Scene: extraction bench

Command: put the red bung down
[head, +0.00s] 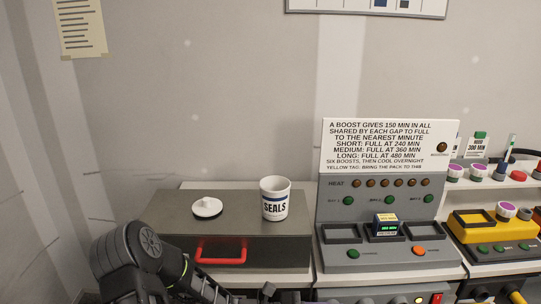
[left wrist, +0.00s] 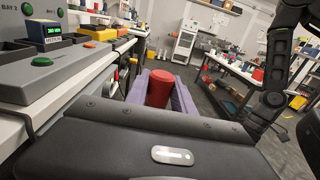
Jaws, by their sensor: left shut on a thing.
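The red bung (left wrist: 159,88) shows in the left wrist view as a short red cylinder. My left gripper (left wrist: 160,97) is shut on it, with one purple-grey finger on each side. The bung is upright in that picture, and its lower part is hidden by the gripper body. In the head view my left arm comes in at the bottom left, in front of the grey box; I cannot make out the bung there. My right gripper is in neither view.
A grey box with a red handle (head: 221,261) carries a white lid (head: 206,208) and a white SEALS tub (head: 274,199). The box top has free room around them. A grey heat panel (head: 378,190) with bays stands right of it.

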